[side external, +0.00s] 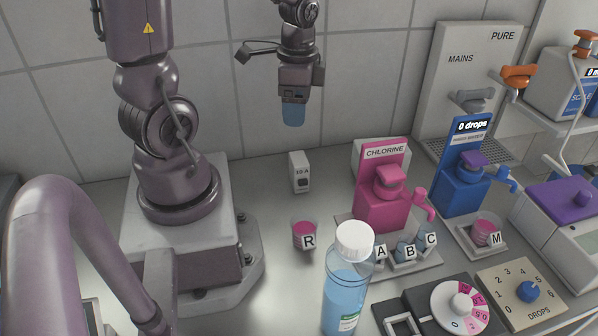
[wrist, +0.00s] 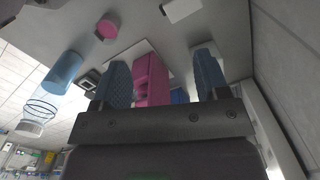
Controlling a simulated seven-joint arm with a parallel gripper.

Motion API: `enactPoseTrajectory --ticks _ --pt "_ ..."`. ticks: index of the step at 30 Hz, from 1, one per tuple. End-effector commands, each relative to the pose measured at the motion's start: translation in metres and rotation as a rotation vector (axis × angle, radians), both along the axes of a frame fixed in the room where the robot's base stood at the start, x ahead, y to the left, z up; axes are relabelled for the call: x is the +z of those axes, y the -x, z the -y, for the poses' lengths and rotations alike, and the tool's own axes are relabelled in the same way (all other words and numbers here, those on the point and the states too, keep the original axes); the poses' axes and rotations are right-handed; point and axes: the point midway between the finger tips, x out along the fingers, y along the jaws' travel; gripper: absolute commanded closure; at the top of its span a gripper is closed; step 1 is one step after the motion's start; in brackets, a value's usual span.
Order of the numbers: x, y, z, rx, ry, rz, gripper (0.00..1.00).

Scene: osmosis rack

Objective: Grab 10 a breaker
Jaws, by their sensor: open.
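The breaker (side external: 299,171) is a small white upright block marked "10 A", standing on the counter near the back wall. My gripper (side external: 293,115) hangs above it, pointing down, well apart from it. In the wrist view my gripper (wrist: 164,80) shows two blue fingers spread apart, with nothing held between them. A white block at the top of the wrist view looks like the breaker (wrist: 181,10), though its label cannot be read there.
A pink chlorine dispenser (side external: 380,192) and a blue dispenser (side external: 462,180) stand right of the breaker. Cup R (side external: 303,234) and a tall capped bottle (side external: 347,285) stand in front. The counter around the breaker is clear.

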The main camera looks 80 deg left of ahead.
Motion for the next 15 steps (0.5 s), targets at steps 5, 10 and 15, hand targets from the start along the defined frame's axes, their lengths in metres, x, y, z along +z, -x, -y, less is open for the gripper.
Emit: enactPoseTrajectory --ticks 5,10,15 --pt "-0.04 0.001 -0.022 -0.447 0.073 -0.037 0.32" --pt "-0.05 -0.011 -0.028 -0.889 0.065 -0.008 0.32" --pt "-0.049 -0.017 -0.031 -1.143 0.033 0.007 0.32"
